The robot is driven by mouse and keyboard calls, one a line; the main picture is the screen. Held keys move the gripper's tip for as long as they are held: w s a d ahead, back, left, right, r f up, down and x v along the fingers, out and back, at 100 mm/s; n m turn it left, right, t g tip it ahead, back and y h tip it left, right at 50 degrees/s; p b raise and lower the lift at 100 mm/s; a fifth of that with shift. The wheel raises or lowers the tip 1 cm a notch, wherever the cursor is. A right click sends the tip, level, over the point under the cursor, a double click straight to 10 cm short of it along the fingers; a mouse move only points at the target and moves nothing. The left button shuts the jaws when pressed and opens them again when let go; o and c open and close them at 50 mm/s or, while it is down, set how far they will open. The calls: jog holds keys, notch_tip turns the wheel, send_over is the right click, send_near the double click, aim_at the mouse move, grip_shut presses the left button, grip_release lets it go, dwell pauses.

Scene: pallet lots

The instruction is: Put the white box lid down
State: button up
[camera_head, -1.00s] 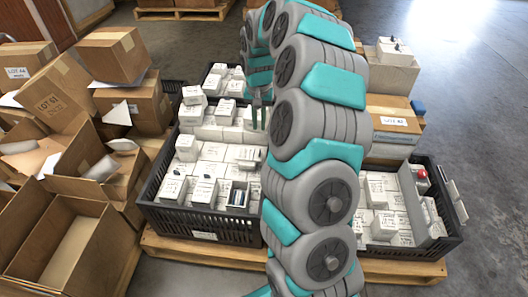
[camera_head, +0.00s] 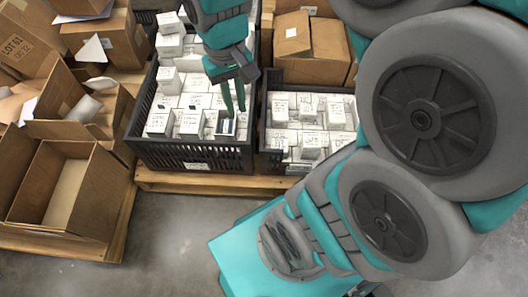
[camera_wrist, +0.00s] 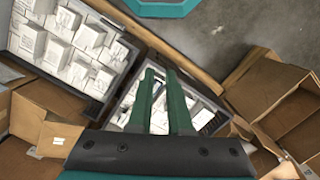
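My gripper (camera_head: 234,110) is over the left black crate (camera_head: 190,156), pointing down. Its two green fingers are apart, and I see nothing held between them; the gap also shows in the wrist view (camera_wrist: 160,78). I cannot pick out the white lid for certain among the white boxes. Part of the crate behind my gripper is hidden.
A second black crate (camera_head: 270,152) of white boxes stands on the right. Closed cartons (camera_head: 307,45) stand behind it. Open cartons (camera_head: 68,190) crowd the left side. The crates rest on a wooden pallet (camera_head: 210,185). Grey floor (camera_head: 150,240) is clear in front.

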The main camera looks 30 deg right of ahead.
jog(key=s+a+f, duration=0.1)
jog(key=s, duration=1.2)
jog(key=shift+f+n+g, duration=0.2)
jog(key=shift+n+g, duration=0.1)
jog(key=shift+n, duration=0.1)
